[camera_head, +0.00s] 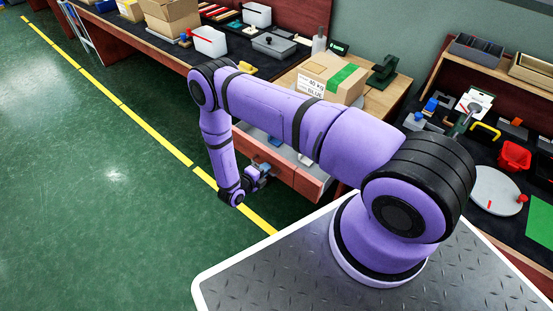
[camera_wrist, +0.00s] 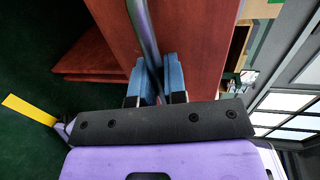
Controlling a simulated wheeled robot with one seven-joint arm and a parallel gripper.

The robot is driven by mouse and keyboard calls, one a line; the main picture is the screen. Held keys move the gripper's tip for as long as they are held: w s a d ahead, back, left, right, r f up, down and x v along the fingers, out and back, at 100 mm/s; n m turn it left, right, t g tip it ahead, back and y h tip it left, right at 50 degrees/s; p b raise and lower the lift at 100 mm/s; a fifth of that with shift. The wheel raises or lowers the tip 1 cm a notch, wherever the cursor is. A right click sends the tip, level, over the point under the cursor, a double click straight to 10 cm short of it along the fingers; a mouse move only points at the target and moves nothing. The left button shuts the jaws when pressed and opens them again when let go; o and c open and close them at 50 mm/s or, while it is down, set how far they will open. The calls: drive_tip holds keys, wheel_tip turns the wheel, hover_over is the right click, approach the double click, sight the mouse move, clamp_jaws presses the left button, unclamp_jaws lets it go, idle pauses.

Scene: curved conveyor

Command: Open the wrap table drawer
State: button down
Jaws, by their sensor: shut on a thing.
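The wrap table (camera_head: 385,95) stands beyond my arm, and its red-brown drawer (camera_head: 308,184) is pulled out, with the pale inside and a few small items showing. In the wrist view the drawer's red front (camera_wrist: 205,40) fills the upper middle. A grey metal bar handle (camera_wrist: 148,30) runs along it. My gripper (camera_head: 262,170) is at the drawer front in the head view. In the wrist view, the blue fingers of my gripper (camera_wrist: 158,65) are shut around the handle. My arm hides part of the drawer and table.
A cardboard box (camera_head: 320,80) with green tape sits on the wrap table. A long bench (camera_head: 160,48) with boxes and bins stretches to the upper left. The green floor at left is clear.

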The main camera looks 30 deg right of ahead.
drive_tip(key=f+v, duration=0.1)
drive_tip(key=v, duration=0.5)
drive_tip(key=shift+f, duration=0.2)
drive_tip(key=shift+a, duration=0.1)
drive_tip(key=c, duration=1.2)
unclamp_jaws()
drive_tip(key=shift+a, duration=0.1)
drive_tip(key=v, duration=1)
drive_tip(key=shift+s+a+r, duration=0.1)
drive_tip(key=shift+s+a, duration=0.05)
drive_tip(key=shift+a, duration=0.1)
